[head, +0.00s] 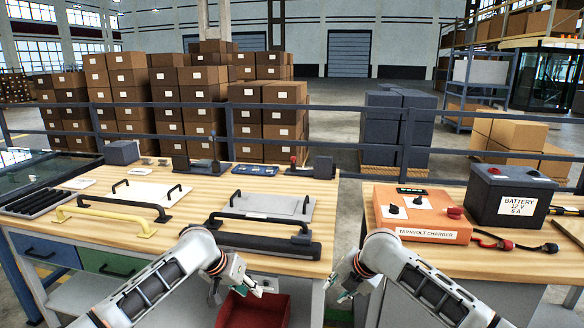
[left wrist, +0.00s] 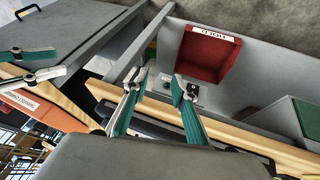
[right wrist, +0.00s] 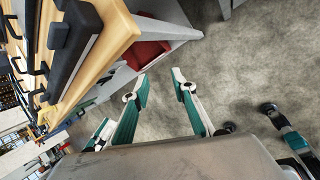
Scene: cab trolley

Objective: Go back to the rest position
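My left gripper (head: 250,277) hangs at the front edge of the left workbench, above a red bin. In the left wrist view its two green-and-grey fingers (left wrist: 158,92) are apart with nothing between them. My right gripper (head: 346,280) is in front of the gap between the two benches. In the right wrist view its fingers (right wrist: 158,88) are apart and empty, with bare floor beyond. Neither gripper touches any object that I can see.
The left bench (head: 80,226) bears handles, plates and a black bar (head: 262,244) near its front edge. The red bin (head: 262,308) is below that edge. The right bench (head: 475,262) bears an orange charger (head: 425,222) and a black battery (head: 508,195). A railing and stacked boxes stand behind.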

